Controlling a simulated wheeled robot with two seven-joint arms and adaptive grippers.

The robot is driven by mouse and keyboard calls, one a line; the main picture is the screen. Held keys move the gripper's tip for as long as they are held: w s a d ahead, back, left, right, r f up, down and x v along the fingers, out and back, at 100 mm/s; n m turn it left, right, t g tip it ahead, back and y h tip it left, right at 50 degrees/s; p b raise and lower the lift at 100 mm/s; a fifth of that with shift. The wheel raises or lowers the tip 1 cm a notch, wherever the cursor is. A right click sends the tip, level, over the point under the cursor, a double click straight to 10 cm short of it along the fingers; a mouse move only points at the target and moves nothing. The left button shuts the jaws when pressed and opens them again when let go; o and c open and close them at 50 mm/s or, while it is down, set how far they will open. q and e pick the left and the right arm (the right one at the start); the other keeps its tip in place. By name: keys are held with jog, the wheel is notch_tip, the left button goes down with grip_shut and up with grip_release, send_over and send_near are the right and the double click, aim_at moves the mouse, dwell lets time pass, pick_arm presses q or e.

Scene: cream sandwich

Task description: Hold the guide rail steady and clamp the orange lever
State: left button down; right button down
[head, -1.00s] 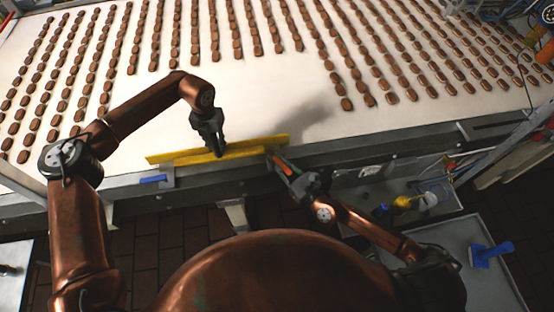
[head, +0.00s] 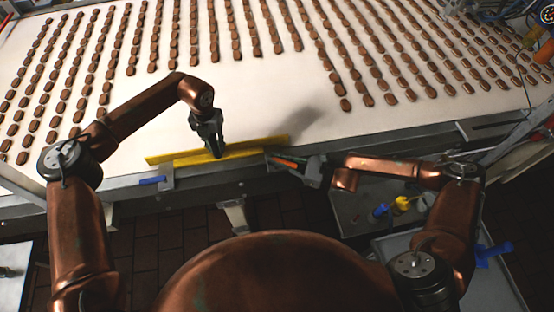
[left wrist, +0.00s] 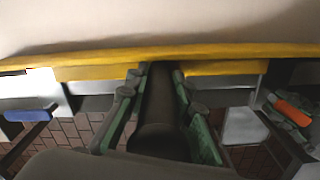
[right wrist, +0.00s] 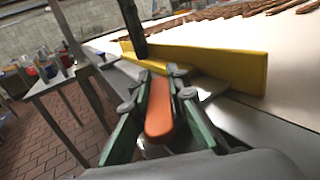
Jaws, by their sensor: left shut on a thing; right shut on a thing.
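The yellow guide rail (head: 243,148) lies along the near edge of the conveyor. It also shows in the left wrist view (left wrist: 220,54) and the right wrist view (right wrist: 215,64). My left gripper (head: 216,152) points down and is shut on the rail near its middle. The orange lever (head: 287,163) sits at the rail's right end. It shows between the fingers in the right wrist view (right wrist: 158,108) and at the right of the left wrist view (left wrist: 293,112). My right gripper (head: 275,161) reaches in from the right and is shut on the lever.
A blue lever (head: 152,180) sits on the conveyor edge at the left. The white belt (head: 120,120) carries rows of brown sandwiches behind the rail. Trays with blue and yellow items stand at the lower right. A tiled floor lies below the edge.

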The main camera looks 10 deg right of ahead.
jog(key=shift+r, duration=0.1)
dwell(0.5)
jog(key=c, duration=1.8)
grip_release()
jog(key=shift+c, duration=0.2)
jog(key=shift+d, duration=0.15)
jog(key=v, duration=1.1)
jog(key=shift+d, duration=0.4)
jog(key=shift+s, duration=0.1)
jog(key=shift+c, duration=0.2)
